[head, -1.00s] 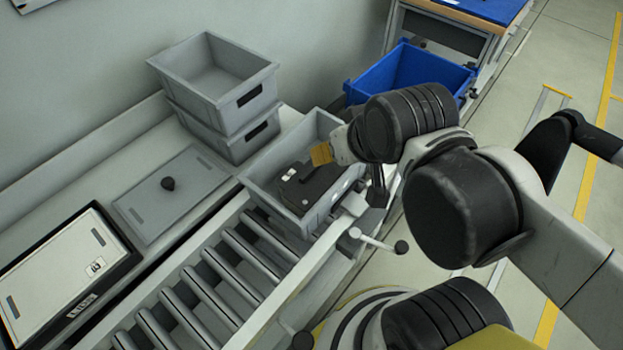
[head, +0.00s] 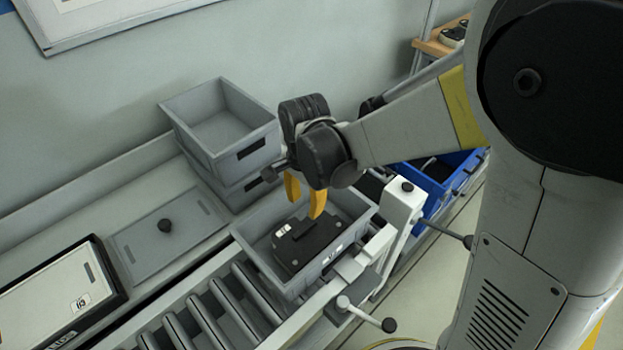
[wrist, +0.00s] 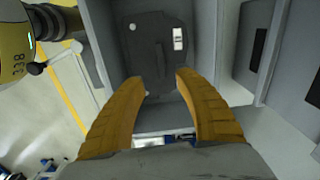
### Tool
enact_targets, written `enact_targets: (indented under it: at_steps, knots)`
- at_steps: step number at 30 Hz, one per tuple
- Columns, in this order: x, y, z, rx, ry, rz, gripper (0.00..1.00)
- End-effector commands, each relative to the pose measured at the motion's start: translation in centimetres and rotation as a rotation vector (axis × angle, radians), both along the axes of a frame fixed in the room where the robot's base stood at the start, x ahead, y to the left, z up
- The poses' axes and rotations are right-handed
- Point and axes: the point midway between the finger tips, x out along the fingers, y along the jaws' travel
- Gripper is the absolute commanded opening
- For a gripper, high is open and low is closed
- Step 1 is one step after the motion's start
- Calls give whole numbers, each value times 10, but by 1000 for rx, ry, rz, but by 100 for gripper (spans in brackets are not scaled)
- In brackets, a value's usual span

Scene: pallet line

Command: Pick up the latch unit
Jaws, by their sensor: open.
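The latch unit appears to be the dark flat block (head: 306,243) with a small white label, lying in a grey crate (head: 262,277) on the roller conveyor. In the wrist view the dark block (wrist: 152,45) fills the upper middle, between and beyond my fingertips. My gripper (head: 304,210) has yellow fingers pointing down over the crate, above the block's far edge. In the wrist view my gripper (wrist: 161,82) is open, with nothing between the fingers. I cannot tell whether a fingertip touches the block.
Stacked grey crates (head: 215,165) stand close behind my wrist. A white post (head: 401,212) and a blue bin (head: 447,175) are to the right. Rollers (head: 235,308) in front are clear.

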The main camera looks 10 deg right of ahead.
Motion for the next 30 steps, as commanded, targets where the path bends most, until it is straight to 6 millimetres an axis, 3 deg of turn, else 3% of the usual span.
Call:
enact_targets:
  at_steps: [12, 20, 27, 30]
  knots:
    - [2, 8, -60, -9, 33, -55, 40]
    - [2, 8, -78, -8, 32, -54, 40]
    - [4, 8, -115, -8, 32, -54, 40]
    - [4, 8, -123, -8, 32, -54, 40]
